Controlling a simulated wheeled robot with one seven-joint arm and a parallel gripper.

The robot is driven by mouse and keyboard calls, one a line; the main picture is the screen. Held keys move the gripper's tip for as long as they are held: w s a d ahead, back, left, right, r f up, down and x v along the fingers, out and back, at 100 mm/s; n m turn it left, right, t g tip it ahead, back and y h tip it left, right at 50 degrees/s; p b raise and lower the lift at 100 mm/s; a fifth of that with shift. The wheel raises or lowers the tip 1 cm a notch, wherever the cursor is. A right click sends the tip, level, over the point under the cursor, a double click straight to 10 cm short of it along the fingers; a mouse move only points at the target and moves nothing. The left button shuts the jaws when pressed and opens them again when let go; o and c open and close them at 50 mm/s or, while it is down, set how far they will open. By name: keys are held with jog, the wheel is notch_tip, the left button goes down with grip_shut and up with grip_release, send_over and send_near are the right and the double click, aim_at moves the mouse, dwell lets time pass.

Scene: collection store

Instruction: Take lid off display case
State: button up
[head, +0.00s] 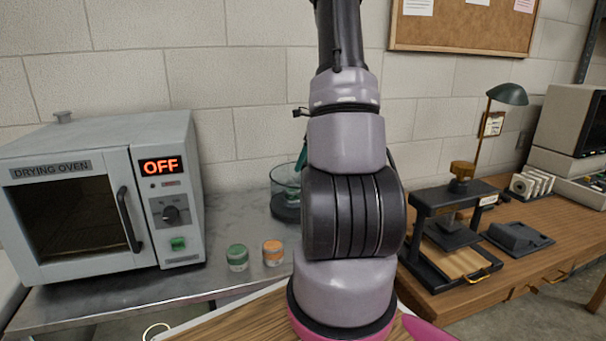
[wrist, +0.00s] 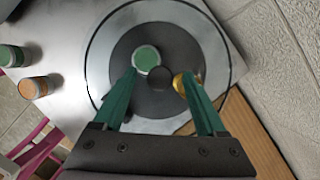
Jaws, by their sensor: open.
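The display case (head: 284,207) is a round clear glass vessel on the metal bench, half hidden behind my arm in the head view. In the wrist view I look down on its glass rim (wrist: 92,62) and dark round floor. A small dark round knob (wrist: 161,77) shows near the middle, between my fingertips. A green-topped round item (wrist: 146,59) and a brass-coloured item (wrist: 179,83) show close by; the right finger partly covers the brass one. My gripper (wrist: 160,77) is open, with its green fingers either side of the knob and gaps visible. Height above the lid is unclear.
A grey drying oven (head: 110,190), marked OFF, stands at left on the bench. A green jar (head: 237,258) and an orange jar (head: 273,253) stand in front of the case. A black press (head: 455,235) and a lamp (head: 507,95) stand on the wooden table at right. The wall is close behind.

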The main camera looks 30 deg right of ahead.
grip_shut()
notch_tip(320, 180, up, 18)
dwell(0.7)
